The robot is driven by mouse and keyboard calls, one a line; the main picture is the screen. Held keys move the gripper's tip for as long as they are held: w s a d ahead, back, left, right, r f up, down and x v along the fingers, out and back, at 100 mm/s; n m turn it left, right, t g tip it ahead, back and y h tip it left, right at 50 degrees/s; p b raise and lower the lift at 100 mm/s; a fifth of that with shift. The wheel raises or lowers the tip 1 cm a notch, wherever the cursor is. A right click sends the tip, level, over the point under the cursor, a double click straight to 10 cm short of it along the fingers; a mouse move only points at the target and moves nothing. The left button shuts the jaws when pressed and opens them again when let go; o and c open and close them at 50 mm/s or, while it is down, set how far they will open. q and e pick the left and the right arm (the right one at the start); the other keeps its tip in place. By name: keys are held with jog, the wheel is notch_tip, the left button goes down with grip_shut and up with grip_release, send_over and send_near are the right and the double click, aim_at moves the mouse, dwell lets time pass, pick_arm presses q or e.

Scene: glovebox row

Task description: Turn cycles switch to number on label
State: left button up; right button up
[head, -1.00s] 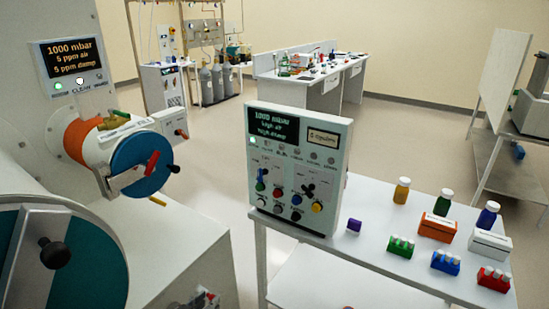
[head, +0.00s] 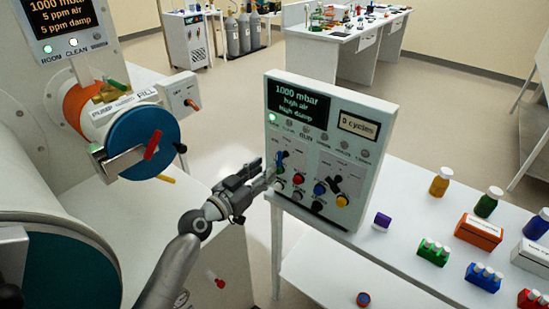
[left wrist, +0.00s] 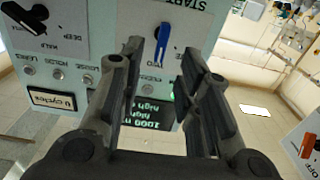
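The upright control panel (head: 372,185) stands on the white table, with a dark readout and a label (head: 359,125) ending in "cycles"; its digit is too small to be sure of. A blue-handled switch (head: 281,160) is at the panel's left, a black switch (head: 333,184) to its right. My left gripper (head: 268,177) is at the panel's left side. In the upside-down left wrist view its open fingers (left wrist: 156,72) point at the blue switch (left wrist: 162,45), with nothing between them. The black switch (left wrist: 25,18) there has "DEEP" and "HALF" marks. I cannot tell which switch sets cycles. My right gripper is out of view.
Red, blue, yellow and other buttons (head: 299,179) sit close below the switches. A purple block (head: 382,221), bottles (head: 440,181) and an orange box (head: 478,232) stand on the table to the right. A glovebox with a blue round port (head: 143,142) is at left.

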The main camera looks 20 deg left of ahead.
aim_at(277, 160)
pick_arm(q)
jog(key=shift+p+x, duration=0.4)
jog(key=shift+x, duration=2.4)
jog(key=shift+f, duration=0.1)
grip_shut()
